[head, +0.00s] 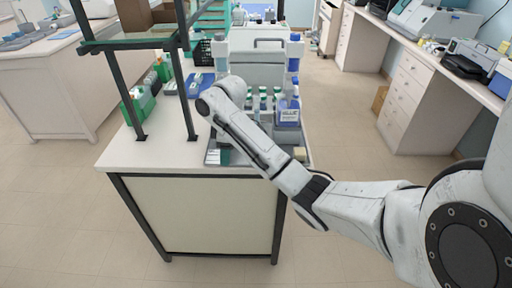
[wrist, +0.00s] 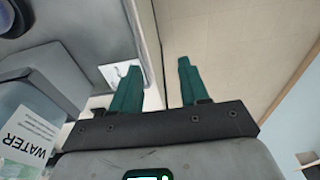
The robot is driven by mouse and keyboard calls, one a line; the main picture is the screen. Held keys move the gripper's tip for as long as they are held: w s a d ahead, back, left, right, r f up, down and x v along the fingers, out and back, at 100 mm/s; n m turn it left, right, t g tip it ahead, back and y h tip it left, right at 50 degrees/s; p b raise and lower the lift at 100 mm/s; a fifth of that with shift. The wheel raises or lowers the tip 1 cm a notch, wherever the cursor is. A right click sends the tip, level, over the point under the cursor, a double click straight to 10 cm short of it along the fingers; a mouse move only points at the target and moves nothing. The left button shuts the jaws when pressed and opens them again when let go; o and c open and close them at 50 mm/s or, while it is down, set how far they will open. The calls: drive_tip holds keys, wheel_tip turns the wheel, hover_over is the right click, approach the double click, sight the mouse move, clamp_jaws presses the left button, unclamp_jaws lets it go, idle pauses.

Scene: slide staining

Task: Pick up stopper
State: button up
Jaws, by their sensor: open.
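My gripper (wrist: 160,82) shows in the wrist view with its two teal fingers apart and nothing between them. Beyond the fingers are a bench edge and the beige floor. I cannot pick out a stopper for certain in either view. A small beige block (head: 299,154) lies at the right front of the grey tray (head: 236,158), too small to identify. A bottle labelled WATER (wrist: 32,132) is close on the left in the wrist view.
A bottle with a blue label (head: 289,112) and several green-capped bottles stand behind my arm. A dark-framed shelf (head: 137,95) rises at the bench's left. Green racks (head: 139,106) stand by it. The bare bench front (head: 160,152) is clear, and open floor lies right.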

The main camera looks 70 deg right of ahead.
drive_tip(key=s+d+r+g+p, duration=0.1)
drive_tip(key=s+d+r, duration=0.4)
drive_tip(key=d, duration=0.4)
drive_tip(key=shift+h, duration=0.4)
drive_tip(key=f+b, duration=0.1)
drive_tip(key=f, duration=0.1)
drive_tip(key=d+f+b, duration=0.1)
drive_tip(key=f+b, duration=0.1)
drive_tip(key=shift+s+d, duration=0.1)
drive_tip(key=shift+s, duration=0.1)
drive_tip(key=shift+f+b, duration=0.6)
drive_tip(key=shift+f, duration=0.1)
drive_tip(key=shift+s+f+b, duration=0.15)
drive_tip(key=shift+f+b, duration=0.2)
drive_tip(key=shift+f, duration=0.15)
drive_tip(key=shift+s+f+b, duration=0.15)
drive_tip(key=shift+f+b, duration=0.2)
drive_tip(key=shift+f, duration=0.15)
drive_tip(key=shift+s+f+p, duration=0.25)
drive_tip(key=shift+f+p, duration=0.05)
drive_tip(key=shift+p, duration=0.15)
drive_tip(key=shift+f, duration=1.25)
drive_tip(key=c, duration=0.8)
